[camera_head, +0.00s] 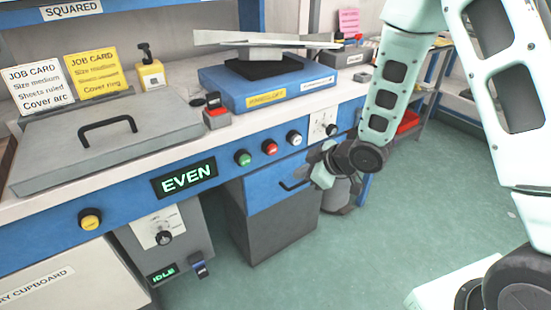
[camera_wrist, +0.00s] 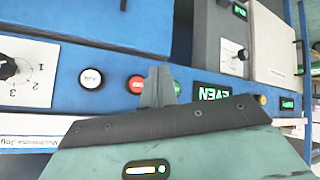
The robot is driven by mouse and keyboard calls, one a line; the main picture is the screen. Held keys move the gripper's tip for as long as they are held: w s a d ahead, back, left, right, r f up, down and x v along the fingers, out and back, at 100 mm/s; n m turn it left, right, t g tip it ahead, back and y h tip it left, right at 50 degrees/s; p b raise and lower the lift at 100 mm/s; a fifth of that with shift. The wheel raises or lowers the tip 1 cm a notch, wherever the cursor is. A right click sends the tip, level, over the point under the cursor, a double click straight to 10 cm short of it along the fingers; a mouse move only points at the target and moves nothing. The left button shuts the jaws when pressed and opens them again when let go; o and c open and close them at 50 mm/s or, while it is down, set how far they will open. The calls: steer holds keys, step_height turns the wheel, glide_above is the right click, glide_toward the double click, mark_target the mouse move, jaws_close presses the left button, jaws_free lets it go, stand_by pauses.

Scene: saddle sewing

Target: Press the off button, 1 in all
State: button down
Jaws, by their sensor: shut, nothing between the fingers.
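The red button (camera_head: 270,148) sits on the blue front panel between a green button (camera_head: 243,158) and a white button (camera_head: 294,138). My gripper (camera_head: 320,176) is in front of the panel, to the right of and below the buttons in the head view. In the wrist view the panel appears upside down. The white button there reads AIR (camera_wrist: 91,78). I cannot tell the exact gap between fingertips and panel.
An EVEN display (camera_head: 185,180) and a yellow button (camera_head: 90,219) are farther left on the panel. A dial (camera_head: 322,125) is at the right. A blue drawer unit (camera_head: 280,190) stands below.

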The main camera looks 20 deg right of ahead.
steer(key=shift+w, duration=0.1)
stand_by(0.3)
steer(key=p, duration=0.2)
glide_toward(272, 154)
steer(key=shift+w+a+f, duration=0.35)
steer(key=shift+a+f, duration=0.05)
steer(key=shift+f, duration=0.4)
steer(key=shift+w+a+f, duration=0.35)
steer(key=shift+a+f, duration=0.05)
steer(key=shift+f, duration=0.35)
steer(key=shift+w+a+f, duration=0.35)
steer(key=shift+a+f, duration=0.05)
steer(key=shift+f, duration=0.4)
steer(key=shift+w, duration=0.15)
steer(key=shift+w+a, duration=0.15)
steer(key=shift+w, duration=0.1)
steer(key=shift+w+a+p, duration=0.15)
steer(key=shift+w+p, duration=0.15)
steer(key=shift+w, duration=0.25)
stand_by(0.7)
steer(key=shift+s, duration=0.1)
steer(key=shift+s+d, duration=0.3)
steer(key=shift+s, duration=0.55)
